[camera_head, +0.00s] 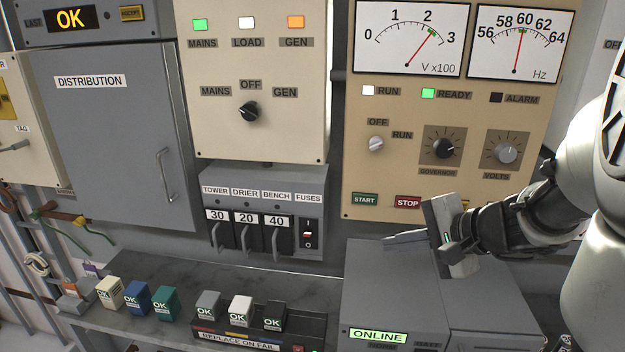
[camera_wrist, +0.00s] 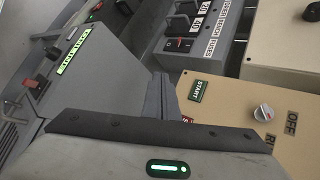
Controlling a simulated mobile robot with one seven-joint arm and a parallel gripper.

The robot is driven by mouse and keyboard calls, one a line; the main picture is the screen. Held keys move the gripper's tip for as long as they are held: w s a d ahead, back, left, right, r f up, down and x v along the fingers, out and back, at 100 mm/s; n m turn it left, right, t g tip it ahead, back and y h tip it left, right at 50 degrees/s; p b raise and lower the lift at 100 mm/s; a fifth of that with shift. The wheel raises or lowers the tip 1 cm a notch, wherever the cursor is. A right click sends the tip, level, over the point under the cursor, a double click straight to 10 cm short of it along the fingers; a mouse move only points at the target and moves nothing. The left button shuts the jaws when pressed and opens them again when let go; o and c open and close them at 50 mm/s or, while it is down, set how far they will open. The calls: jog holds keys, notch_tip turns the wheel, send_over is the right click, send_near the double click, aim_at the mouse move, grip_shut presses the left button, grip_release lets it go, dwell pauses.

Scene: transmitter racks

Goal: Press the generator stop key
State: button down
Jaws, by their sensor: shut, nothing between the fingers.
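The red STOP key (camera_head: 408,202) is on the lower edge of the beige generator panel (camera_head: 400,165), right of the green START key (camera_head: 365,199). In the head view my gripper (camera_head: 390,239) is shut and empty, its fingers pointing left just below the STOP key in the picture. I cannot tell the gap to the panel. In the wrist view my gripper's fingers (camera_wrist: 161,85) cover most of the STOP key, with only a red sliver (camera_wrist: 187,119) showing beside them. The START key (camera_wrist: 197,90) is in clear view there.
A grey cabinet with a lit ONLINE label (camera_head: 378,336) stands below the panel. Selector knobs, including the governor (camera_head: 443,148), sit above the keys. A fuse box (camera_head: 262,210) is to the left, above a shelf with several OK-marked blocks. The generator lamp (camera_head: 296,22) is orange.

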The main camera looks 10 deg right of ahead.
aim_at(408, 202)
jog(key=d+m+t, duration=0.1)
jog(key=d, duration=0.1)
jog(key=d+r+m+t, duration=0.1)
jog(key=d+m+t, duration=0.1)
jog(key=shift+s+d+r+h, duration=0.1)
jog(key=shift+s+d+h, duration=0.1)
jog(key=shift+d+h, duration=0.15)
jog(key=w+d, duration=0.2)
jog(key=w, duration=0.6)
jog(key=shift+w+d, duration=0.2)
jog(key=shift+w, duration=0.05)
dwell(1.9)
jog(key=shift+w+d, duration=0.15)
jog(key=shift+w, duration=0.25)
